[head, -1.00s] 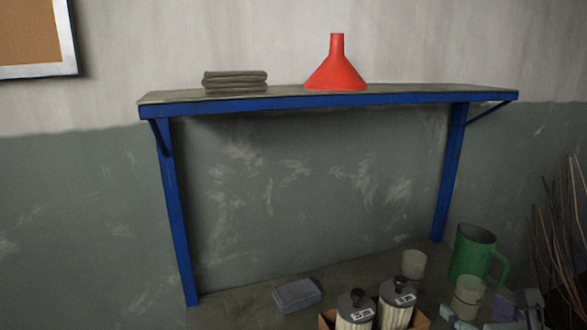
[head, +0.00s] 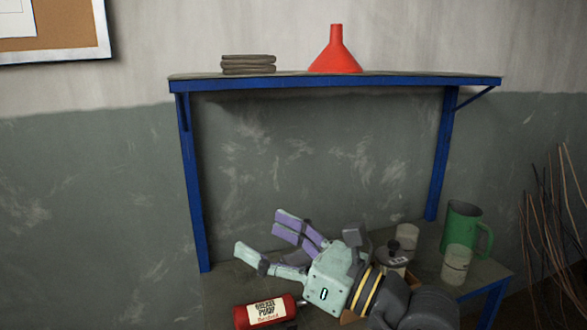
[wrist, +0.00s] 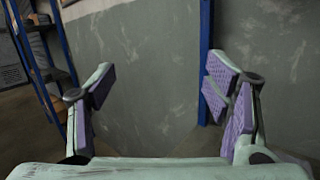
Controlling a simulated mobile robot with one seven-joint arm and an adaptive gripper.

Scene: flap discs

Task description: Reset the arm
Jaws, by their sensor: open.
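My gripper (head: 262,238) shows in the head view over the lower bench, in front of the blue-framed shelf, with its fingers pointing up and left. The fingers are spread wide and nothing is between them. In the wrist view my gripper (wrist: 162,105) is also open, with purple pads on both sides and only wall and a blue post beyond. My gripper and wrist hide part of the bench and some of the items on it.
A red grease pump bottle (head: 265,312) is at the front. A dark-lidded container (head: 394,255), clear cups (head: 456,264) and a green jug (head: 462,225) stand right.

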